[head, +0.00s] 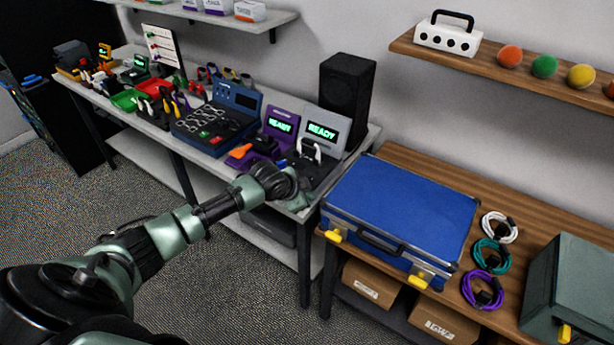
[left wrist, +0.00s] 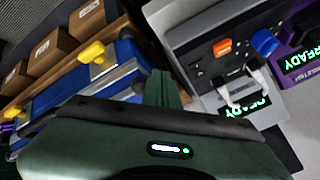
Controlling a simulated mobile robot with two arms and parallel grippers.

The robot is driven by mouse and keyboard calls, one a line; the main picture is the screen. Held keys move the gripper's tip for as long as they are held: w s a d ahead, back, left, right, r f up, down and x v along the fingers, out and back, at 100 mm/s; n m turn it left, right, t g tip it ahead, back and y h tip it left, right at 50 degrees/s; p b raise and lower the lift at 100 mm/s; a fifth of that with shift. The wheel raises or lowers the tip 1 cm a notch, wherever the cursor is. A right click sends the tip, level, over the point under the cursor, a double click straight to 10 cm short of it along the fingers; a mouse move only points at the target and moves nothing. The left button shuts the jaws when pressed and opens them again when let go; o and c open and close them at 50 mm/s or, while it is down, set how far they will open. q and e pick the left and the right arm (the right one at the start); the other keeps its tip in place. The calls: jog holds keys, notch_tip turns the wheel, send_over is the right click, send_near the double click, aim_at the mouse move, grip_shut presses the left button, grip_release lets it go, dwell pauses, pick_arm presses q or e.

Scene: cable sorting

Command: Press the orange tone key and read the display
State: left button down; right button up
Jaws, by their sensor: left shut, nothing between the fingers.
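The grey tester (head: 339,120) stands at the right end of the grey bench, and its display (head: 322,131) reads READY in green. In the left wrist view, the picture is turned over: the orange key (left wrist: 222,48) and a blue key (left wrist: 263,42) sit on its dark base, beside a white looped part (left wrist: 232,98). Its display (left wrist: 252,110) also shows there. My left gripper (head: 298,200) is shut and empty at the front of this tester, hiding part of its base. In the wrist view, the gripper (left wrist: 161,88) is apart from the orange key. My right gripper is out of view.
A purple tester (head: 283,114) reading READY stands left of the grey one. A black speaker (head: 345,90) stands behind. A blue case (head: 405,205) lies on the wooden table at right, close to my gripper. Coiled cables (head: 491,254) lie beyond it.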

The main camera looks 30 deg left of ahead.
pick_arm(q)
jog(key=w+a+r+t+y, duration=0.1)
jog(key=w+a+r, duration=0.5)
jog(key=a+r, duration=0.3)
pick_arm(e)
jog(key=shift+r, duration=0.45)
pick_arm(q)
jog(key=shift+a, duration=0.15)
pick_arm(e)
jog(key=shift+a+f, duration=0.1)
